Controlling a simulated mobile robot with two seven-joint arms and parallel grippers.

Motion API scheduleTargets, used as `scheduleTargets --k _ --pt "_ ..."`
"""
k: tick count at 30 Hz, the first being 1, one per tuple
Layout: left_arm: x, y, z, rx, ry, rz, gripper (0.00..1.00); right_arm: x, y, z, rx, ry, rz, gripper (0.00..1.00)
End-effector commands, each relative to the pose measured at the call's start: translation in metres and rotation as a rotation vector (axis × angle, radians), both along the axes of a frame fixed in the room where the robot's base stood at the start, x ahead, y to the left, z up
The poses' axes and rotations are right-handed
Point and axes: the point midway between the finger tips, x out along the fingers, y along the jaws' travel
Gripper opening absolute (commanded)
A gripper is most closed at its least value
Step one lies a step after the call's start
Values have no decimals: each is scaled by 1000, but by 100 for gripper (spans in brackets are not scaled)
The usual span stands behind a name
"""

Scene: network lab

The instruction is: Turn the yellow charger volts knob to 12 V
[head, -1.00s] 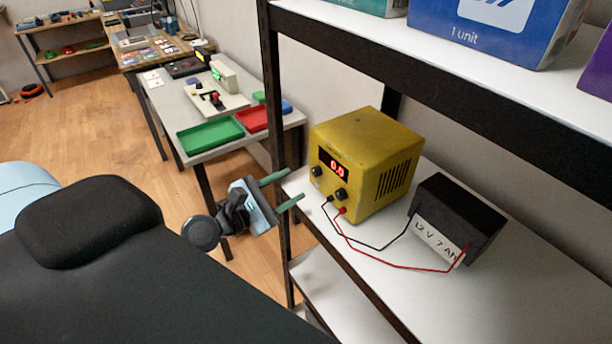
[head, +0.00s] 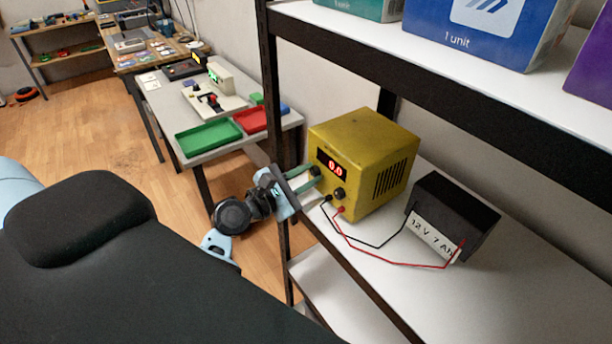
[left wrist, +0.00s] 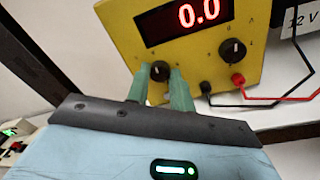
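The yellow charger (head: 350,150) stands on the white shelf, its red display reading 0.0. In the left wrist view the charger front (left wrist: 120,30) shows a left black knob (left wrist: 160,71) below the display and a right black knob (left wrist: 232,50). The knob lettering is too small to read. My left gripper (head: 316,177) is at the charger's front. In the left wrist view its green fingers (left wrist: 160,78) stand either side of the left knob, drawn in to about its width; they look shut on it. The left knob's pointer angle is unclear. My right gripper is not in view.
A black battery (head: 452,220) marked 12 V 7 Ah stands right of the charger, joined to it by red and black leads (head: 385,263). The dark shelf post (head: 275,120) rises close beside my left gripper. Boxes (head: 490,30) fill the upper shelf.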

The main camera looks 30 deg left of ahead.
Motion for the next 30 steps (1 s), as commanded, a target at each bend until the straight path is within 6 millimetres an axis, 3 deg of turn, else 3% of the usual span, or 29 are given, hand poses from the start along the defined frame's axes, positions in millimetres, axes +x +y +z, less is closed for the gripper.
scheduleTargets --k 1,3,14,30 --pt "0 0 0 0 0 0 9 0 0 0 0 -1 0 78" --pt "0 0 0 0 0 0 0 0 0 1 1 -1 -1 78" --pt "0 0 -1 55 -22 0 0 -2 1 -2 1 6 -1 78" --pt "0 0 -4 463 -188 -3 0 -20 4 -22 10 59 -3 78"
